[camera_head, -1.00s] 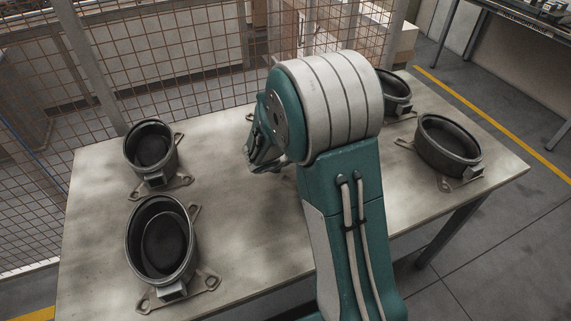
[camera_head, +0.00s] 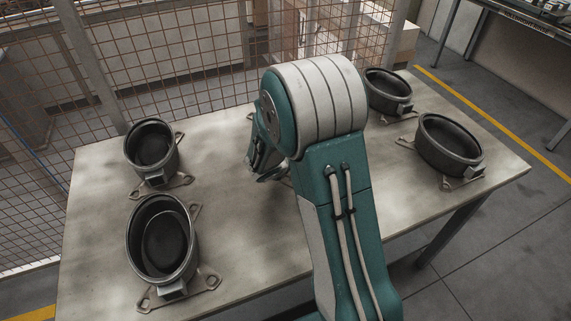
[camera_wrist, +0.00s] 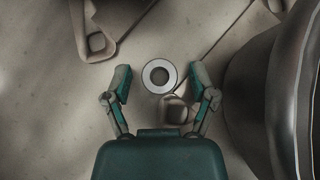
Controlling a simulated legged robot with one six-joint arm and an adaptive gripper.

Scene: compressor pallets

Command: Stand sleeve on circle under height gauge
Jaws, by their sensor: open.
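A pale ring (camera_wrist: 159,76) with a dark opening, seen end-on in the wrist view, looks like the sleeve. My gripper (camera_wrist: 159,75) is open, with one finger on each side of the ring and a gap to both. I cannot tell how far below the fingertips the ring is. In the head view my gripper (camera_head: 265,168) hangs over the middle of the table, partly hidden by my arm, and the ring is not visible there. I cannot make out a height gauge or a marked circle in either view.
Dark round housings stand on the table (camera_head: 240,245): two at left (camera_head: 152,150) (camera_head: 162,240) and two at right (camera_head: 388,92) (camera_head: 448,146). In the wrist view a dark round wall (camera_wrist: 265,90) is close on the right and a lugged plate (camera_wrist: 97,42) at upper left. Mesh fence (camera_head: 170,50) stands behind.

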